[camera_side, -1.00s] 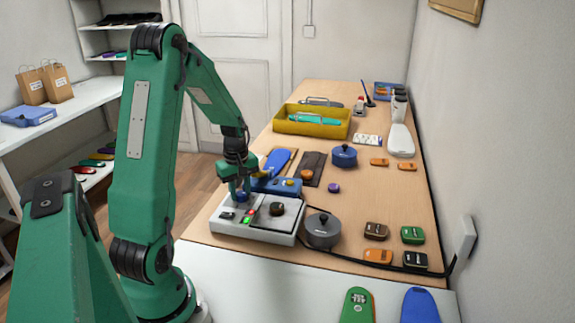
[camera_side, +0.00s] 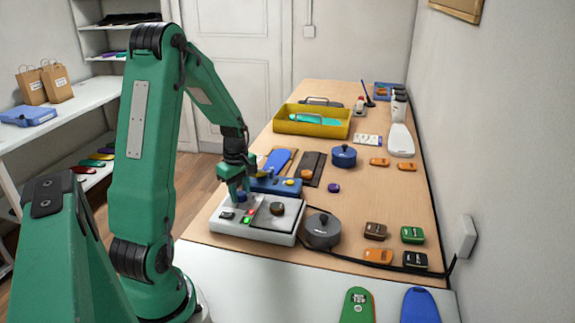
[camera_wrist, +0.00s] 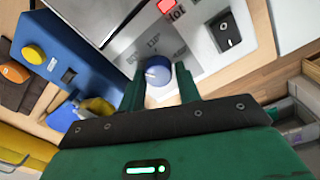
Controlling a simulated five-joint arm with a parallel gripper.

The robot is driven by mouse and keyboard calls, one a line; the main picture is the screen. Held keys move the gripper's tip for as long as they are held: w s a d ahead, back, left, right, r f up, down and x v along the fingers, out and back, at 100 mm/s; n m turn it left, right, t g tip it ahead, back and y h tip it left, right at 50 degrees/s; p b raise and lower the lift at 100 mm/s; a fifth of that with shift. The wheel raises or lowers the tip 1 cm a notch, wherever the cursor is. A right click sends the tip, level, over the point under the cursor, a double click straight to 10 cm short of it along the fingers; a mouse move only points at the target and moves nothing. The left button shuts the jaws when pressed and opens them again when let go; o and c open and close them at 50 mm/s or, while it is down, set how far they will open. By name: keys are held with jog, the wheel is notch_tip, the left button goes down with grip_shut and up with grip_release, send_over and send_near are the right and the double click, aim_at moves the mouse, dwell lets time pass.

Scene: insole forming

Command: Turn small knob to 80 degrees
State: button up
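The small blue knob (camera_side: 241,196) stands on the grey control box (camera_side: 231,232) at its far left. In the wrist view the knob (camera_wrist: 157,73) is round, with a pale mark on its top. My gripper (camera_side: 240,190) points down over it. In the wrist view my gripper (camera_wrist: 158,80) has one green finger on each side of the knob, close against it, and appears shut on it. The knob's lower sides are partly hidden by the fingers, and its exact angle cannot be read.
A blue box (camera_side: 275,186) stands just behind.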

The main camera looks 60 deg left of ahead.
aim_at(240, 194)
jog(key=o, duration=0.3)
jog(key=shift+s+d+r, duration=0.1)
jog(key=shift+d+r, duration=0.05)
jog(key=shift+r, duration=3.75)
